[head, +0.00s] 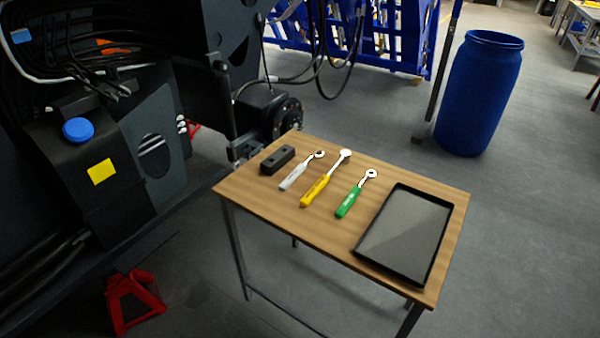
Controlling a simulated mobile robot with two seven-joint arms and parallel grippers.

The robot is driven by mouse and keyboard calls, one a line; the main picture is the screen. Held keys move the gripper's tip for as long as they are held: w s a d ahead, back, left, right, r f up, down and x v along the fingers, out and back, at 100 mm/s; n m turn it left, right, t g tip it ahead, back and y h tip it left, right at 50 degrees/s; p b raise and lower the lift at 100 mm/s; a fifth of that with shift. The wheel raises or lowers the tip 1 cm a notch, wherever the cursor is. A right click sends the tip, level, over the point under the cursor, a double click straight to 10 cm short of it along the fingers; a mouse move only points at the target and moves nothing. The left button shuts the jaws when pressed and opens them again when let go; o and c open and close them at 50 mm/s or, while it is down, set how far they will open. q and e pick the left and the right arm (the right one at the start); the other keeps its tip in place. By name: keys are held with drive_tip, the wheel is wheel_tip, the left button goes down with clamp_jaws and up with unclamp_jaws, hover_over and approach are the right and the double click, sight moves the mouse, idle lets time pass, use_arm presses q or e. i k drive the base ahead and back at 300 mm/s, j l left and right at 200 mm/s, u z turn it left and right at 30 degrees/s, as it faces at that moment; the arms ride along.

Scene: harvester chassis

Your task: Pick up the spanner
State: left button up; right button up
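Three hand tools lie apart on a wooden table, and I cannot tell for sure which one is the spanner. One has a white handle (292,178) and a short metal ring head. The middle one has a yellow handle (315,191) and a longer metal shaft with a round head. The third has a green handle (348,203) and a metal ring head. All three point toward the table's far side. Neither of my grippers shows in the head view.
The wooden table (290,222) also holds a dark block (277,159) at its left and a black-rimmed tray (405,235) at its right. The dark harvester chassis (90,200) stands close on the left. A red stand (133,300) and blue barrel (480,95) are on the floor.

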sight(300, 168)
drive_tip(key=i+j, duration=0.45)
drive_tip(key=j, duration=0.3)
drive_tip(key=i+j+z, duration=0.2)
drive_tip(key=j, duration=0.15)
drive_tip(key=i+j+z, duration=0.25)
drive_tip(key=j, duration=0.15)
drive_tip(key=k, duration=0.1)
